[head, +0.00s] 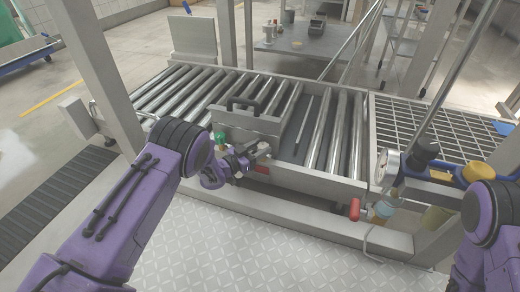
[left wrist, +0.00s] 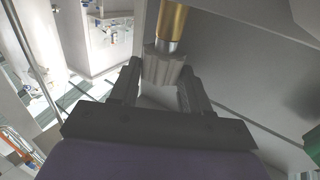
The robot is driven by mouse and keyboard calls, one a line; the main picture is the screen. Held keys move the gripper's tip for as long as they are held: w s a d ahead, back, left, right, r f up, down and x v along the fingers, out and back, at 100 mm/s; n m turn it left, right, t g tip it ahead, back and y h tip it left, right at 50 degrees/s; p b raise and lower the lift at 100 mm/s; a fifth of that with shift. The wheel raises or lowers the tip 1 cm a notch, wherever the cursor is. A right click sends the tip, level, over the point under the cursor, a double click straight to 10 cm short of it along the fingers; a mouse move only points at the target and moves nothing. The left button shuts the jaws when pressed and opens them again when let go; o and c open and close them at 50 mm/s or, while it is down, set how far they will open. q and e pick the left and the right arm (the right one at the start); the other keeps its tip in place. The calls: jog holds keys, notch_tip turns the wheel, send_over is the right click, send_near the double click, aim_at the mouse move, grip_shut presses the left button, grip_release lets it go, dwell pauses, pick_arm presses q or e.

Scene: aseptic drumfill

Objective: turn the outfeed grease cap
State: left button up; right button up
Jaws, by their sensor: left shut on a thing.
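My left gripper (head: 262,151) is at the front side of the roller conveyor, below the grey box with the black handle. In the left wrist view, its two fingers (left wrist: 160,88) are closed around a grey fluted cap (left wrist: 165,66), which I take to be the grease cap. The cap sits at the end of a short bright stem below a brass-coloured cylinder (left wrist: 172,19). In the head view the cap is too small and too covered by the gripper to make out. My right arm enters at the right edge, but its gripper is not in view.
The grey box (head: 243,122) stands at the rollers (head: 318,130), with a green knob (head: 219,137) close beside my left wrist. A red-handled valve (head: 354,209) and a gauge (head: 386,167) are to the right. The tread-plate floor (head: 270,255) in front is clear.

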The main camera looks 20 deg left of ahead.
pick_arm(q)
jog(key=shift+a+f+m+g+h, duration=0.15)
jog(key=shift+m+g+h, duration=0.6)
jog(key=shift+h, duration=0.25)
pick_arm(e)
jog(key=shift+w+d+f, duration=0.25)
jog(key=shift+w+f, duration=0.05)
jog(key=shift+w, duration=0.05)
pick_arm(q)
jog(key=o, duration=1)
jog(key=shift+o, duration=0.2)
jog(key=shift+w, duration=0.1)
